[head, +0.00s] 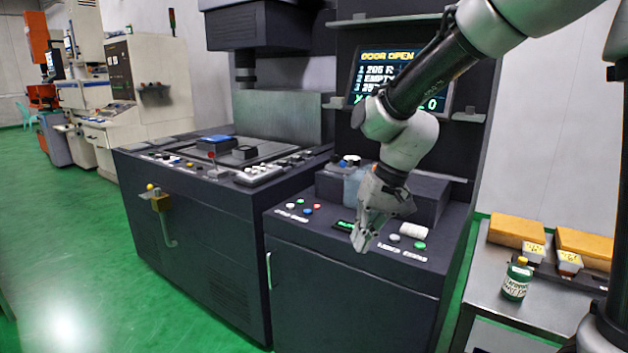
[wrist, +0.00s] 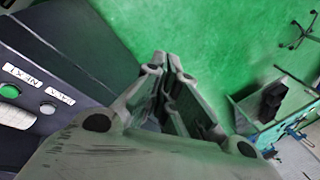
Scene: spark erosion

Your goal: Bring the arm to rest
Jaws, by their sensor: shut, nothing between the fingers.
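My gripper (head: 362,240) hangs from my arm in front of the dark control console (head: 350,265), pointing down near its front edge. In the wrist view my gripper (wrist: 165,60) has its fingertips together, with nothing between them. Green floor shows beyond the fingertips in that view. The arm is bent, reaching down from the upper right across the screen. Whether the fingers touch the console cannot be told from the head view.
Console buttons (head: 407,243) lie just right of my gripper. A screen (head: 388,75) reads "DOOR OPEN". The machine bed (head: 240,160) stands left. A side table (head: 520,310) at right holds a green-labelled bottle (head: 516,281) and yellow-orange boxes (head: 516,230). Green floor (head: 70,230) is clear at left.

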